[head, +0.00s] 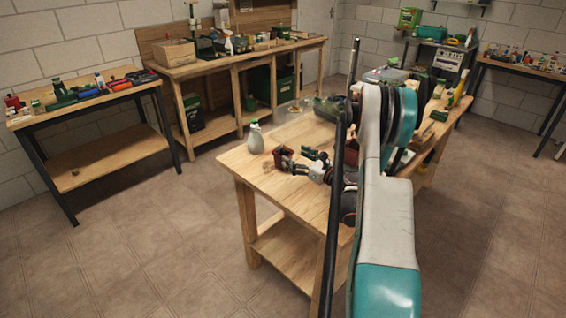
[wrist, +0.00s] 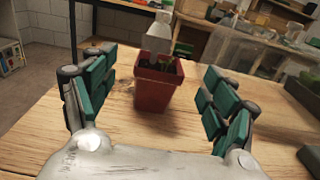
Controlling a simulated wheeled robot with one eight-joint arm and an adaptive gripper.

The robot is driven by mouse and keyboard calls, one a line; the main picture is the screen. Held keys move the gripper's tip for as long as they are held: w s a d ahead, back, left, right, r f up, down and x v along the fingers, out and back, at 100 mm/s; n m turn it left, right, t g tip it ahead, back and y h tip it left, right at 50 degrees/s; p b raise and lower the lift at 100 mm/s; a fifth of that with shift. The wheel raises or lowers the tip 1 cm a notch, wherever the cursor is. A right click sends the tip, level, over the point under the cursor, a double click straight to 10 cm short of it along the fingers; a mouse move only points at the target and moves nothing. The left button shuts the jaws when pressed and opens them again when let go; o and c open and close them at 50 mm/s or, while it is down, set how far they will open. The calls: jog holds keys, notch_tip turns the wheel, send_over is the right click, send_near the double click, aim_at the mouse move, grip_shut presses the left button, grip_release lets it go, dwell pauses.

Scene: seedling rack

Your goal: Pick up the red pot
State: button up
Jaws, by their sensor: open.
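The red pot (wrist: 156,90) stands upright on the wooden table (wrist: 130,138) in the wrist view, with dark soil and a bit of green at its top. It also shows in the head view (head: 282,156), near the table's left end. My gripper (wrist: 157,100) is open. Its green-padded fingers stand to the left and right of the pot, with a gap on each side. The pot appears at or just beyond the fingertips; the exact depth is hard to tell. In the head view my gripper (head: 301,158) is beside the pot, and my arm hides part of the table.
A pale spray bottle (head: 255,138) stands just behind the pot. A clear plastic container (wrist: 231,69) stands behind to the right. A dark tray edge (wrist: 300,97) is at the right. The table's left end is mostly bare.

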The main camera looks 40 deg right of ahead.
aim_at(289, 156)
jog(key=shift+w+a, duration=0.1)
jog(key=shift+w, duration=1)
jog(key=w+b, duration=0.1)
jog(key=w, duration=0.1)
jog(key=w+f+b, duration=0.1)
jog(key=w, duration=0.1)
jog(key=shift+w+b, duration=0.3)
jog(key=shift+b, duration=0.05)
jog(key=shift+w+a, duration=0.1)
jog(key=shift+w, duration=0.15)
jog(key=shift+r, duration=0.1)
jog(key=c, duration=1.2)
